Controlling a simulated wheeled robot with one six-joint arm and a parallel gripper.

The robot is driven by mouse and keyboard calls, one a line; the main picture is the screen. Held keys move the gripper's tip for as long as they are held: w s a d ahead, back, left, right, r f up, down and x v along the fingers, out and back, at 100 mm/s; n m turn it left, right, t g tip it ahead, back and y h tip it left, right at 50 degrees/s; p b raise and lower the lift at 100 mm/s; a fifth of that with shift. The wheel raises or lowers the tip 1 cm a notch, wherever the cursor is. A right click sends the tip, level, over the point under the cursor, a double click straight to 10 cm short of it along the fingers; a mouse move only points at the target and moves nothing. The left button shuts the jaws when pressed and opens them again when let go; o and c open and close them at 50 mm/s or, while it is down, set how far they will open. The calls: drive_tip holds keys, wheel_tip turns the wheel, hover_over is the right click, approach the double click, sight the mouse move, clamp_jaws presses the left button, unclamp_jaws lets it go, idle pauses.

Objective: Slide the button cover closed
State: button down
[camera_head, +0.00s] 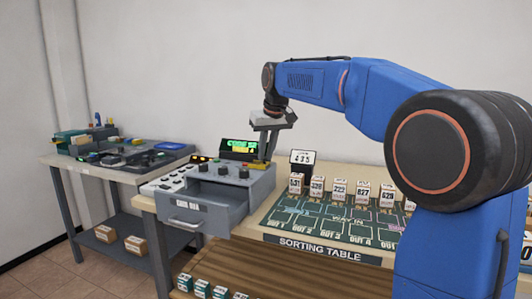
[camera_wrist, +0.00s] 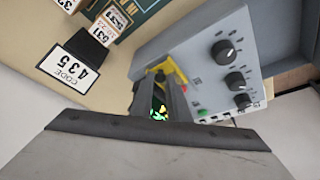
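A grey machine (camera_head: 215,195) with dark knobs and a handled front stands on the table. A yellow piece, which may be the button cover, shows at its right end (camera_head: 258,164). In the wrist view the yellow piece (camera_wrist: 167,72) lies at the edge of the grey panel (camera_wrist: 205,65), right at my fingertips. My gripper (camera_head: 264,153) points down over this end of the machine; it also shows in the wrist view (camera_wrist: 170,88). Its fingers are close together with a narrow gap. I cannot tell whether they grip the yellow piece. The button itself is hidden.
A small display (camera_head: 240,147) with green text stands behind the machine. A cluttered side table (camera_head: 110,172) stands at the left.

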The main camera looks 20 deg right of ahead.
sight(252, 163)
drive_tip(key=shift+w+a+r, duration=0.1)
drive_tip(key=shift+w+a, duration=0.65)
drive_tip(key=shift+a, duration=0.25)
drive_tip(key=shift+w+a, duration=0.7)
drive_tip(key=shift+a, duration=0.3)
drive_tip(key=c, duration=1.7)
unclamp_jaws()
drive_tip(key=shift+a, duration=0.1)
drive_tip(key=v, duration=1.7)
drive_tip(key=shift+r, duration=0.15)
drive_tip(key=shift+s, duration=0.1)
